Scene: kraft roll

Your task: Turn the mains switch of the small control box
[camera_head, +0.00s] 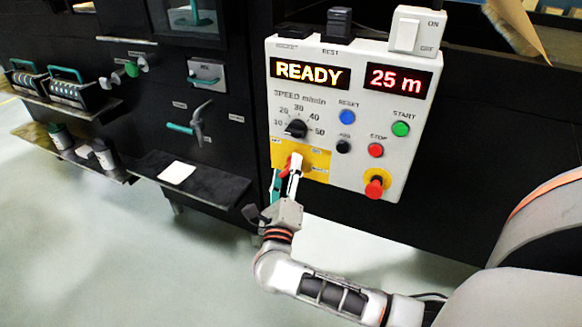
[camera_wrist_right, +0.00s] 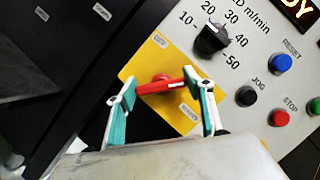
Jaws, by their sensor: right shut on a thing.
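The control box (camera_head: 350,110) is a light grey panel on a dark machine front, with lit displays reading READY and 25 m. Its mains switch is a red handle on a yellow plate (camera_head: 318,158) at the panel's lower left. In the right wrist view the red switch handle (camera_wrist_right: 163,86) lies between the two fingers, tilted slightly up to the right. My right gripper (camera_head: 292,168) is at the switch, shut on the red handle; it also shows in the right wrist view (camera_wrist_right: 160,92). The fingers partly hide the handle in the head view. My left gripper is not in view.
Near the switch are a black speed knob (camera_head: 296,128), a blue reset button (camera_head: 347,117), a green start button (camera_head: 401,129), a red stop button (camera_head: 376,150) and a red emergency knob (camera_head: 375,187). A dark shelf (camera_head: 215,188) juts out at left. The floor below is clear.

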